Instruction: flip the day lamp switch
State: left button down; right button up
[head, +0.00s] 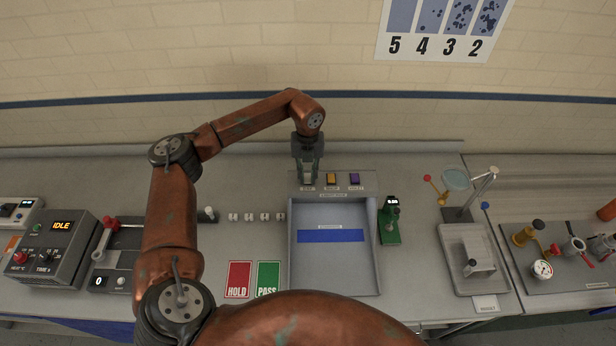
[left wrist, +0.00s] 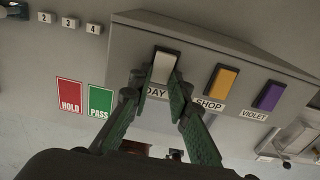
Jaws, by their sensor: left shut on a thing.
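The day lamp switch (left wrist: 164,66) is a white rocker above the DAY label, on the sloped front of the grey light booth panel (head: 365,181). My left gripper (left wrist: 156,85) has its green fingers on either side of the white switch, shut on it. In the head view the left gripper (head: 307,180) reaches down to the left end of the panel and hides most of the switch. My right gripper is not in view.
An orange shop switch (head: 331,179) and a purple violet switch (head: 354,179) sit right of the day switch. Below is the open booth tray (head: 375,245) with a blue strip (head: 330,236). A green gauge (head: 390,222) stands right. HOLD (head: 238,279) and PASS (head: 268,278) cards lie left.

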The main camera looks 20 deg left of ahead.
pick_arm(q)
jog(key=shift+w+a+r+g+h, duration=0.1)
jog(key=shift+w+r+g+h, duration=0.15)
jog(key=shift+g, duration=0.4)
jog(key=shift+w+a+g+h, duration=0.1)
jog(key=shift+g+h, duration=0.25)
jog(key=shift+g, duration=0.3)
jog(key=c, duration=1.9)
grip_release()
jog(key=shift+o, duration=0.5)
jog(key=v, duration=1.2)
jog(key=shift+f, duration=0.1)
